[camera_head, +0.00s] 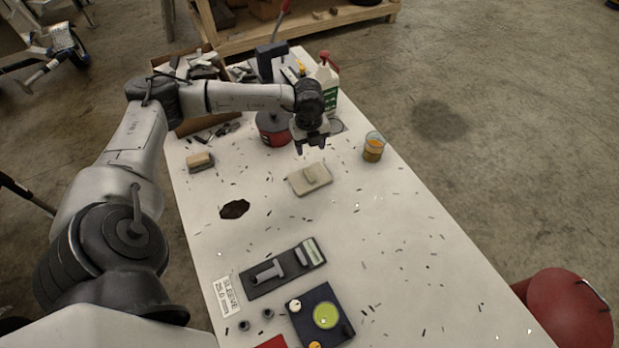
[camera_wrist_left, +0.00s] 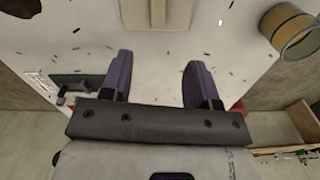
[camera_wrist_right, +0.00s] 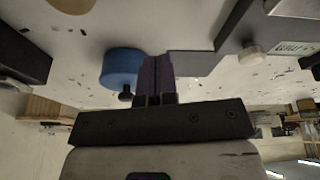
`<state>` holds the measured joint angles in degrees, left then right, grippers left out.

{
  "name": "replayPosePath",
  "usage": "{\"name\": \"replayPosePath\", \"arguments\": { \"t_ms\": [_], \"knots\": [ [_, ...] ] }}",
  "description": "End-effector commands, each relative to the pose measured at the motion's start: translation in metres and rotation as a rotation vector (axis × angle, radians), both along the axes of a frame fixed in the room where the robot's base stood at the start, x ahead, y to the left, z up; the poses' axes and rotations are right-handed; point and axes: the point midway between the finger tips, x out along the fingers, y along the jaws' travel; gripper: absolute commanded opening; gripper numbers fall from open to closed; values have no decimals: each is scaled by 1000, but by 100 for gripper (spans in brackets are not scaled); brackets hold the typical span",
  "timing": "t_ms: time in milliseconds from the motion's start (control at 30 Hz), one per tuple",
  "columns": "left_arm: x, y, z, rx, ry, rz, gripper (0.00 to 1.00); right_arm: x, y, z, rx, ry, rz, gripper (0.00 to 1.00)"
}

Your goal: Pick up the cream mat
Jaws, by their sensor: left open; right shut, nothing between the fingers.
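The cream mat (camera_head: 318,184) lies on the pale table in the head view, near the table's middle, with a small raised cream piece on top. My left gripper (camera_head: 312,147) is open and empty, above the table just beyond the mat's far edge, apart from it. In the left wrist view, part of the mat (camera_wrist_left: 182,14) shows at the top edge, beyond the spread fingers (camera_wrist_left: 156,72); the rest is cut off. My right gripper (camera_wrist_right: 157,70) is shut and empty in the right wrist view; the head view does not show it.
A glass with orange contents (camera_head: 374,148) stands right of the mat. A red pot (camera_head: 273,128) and a white-green jug (camera_head: 328,82) stand behind. A dark tray (camera_head: 262,284) and a dark square block (camera_head: 335,338) lie nearer. Table right of the mat is mostly clear, with scattered chips.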

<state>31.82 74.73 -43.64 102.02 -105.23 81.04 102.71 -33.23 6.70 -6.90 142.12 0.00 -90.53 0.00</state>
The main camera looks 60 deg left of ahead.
Motion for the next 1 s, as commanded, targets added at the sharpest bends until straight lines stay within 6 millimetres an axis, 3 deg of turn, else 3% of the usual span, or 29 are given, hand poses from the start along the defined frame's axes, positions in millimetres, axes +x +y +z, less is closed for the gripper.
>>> {"name": "replayPosePath", "arguments": {
  "t_ms": [200,600,1000],
  "knots": [
    [-4,1,-5,6,26,141,55,0,0,0,-1,0,1,0],
    [-3,0,-68,3,25,155,55,0,-2,-3,-6,1,3,0],
    [-3,0,-95,3,24,153,55,0,-2,-3,-6,1,3,0]
  ]
}}
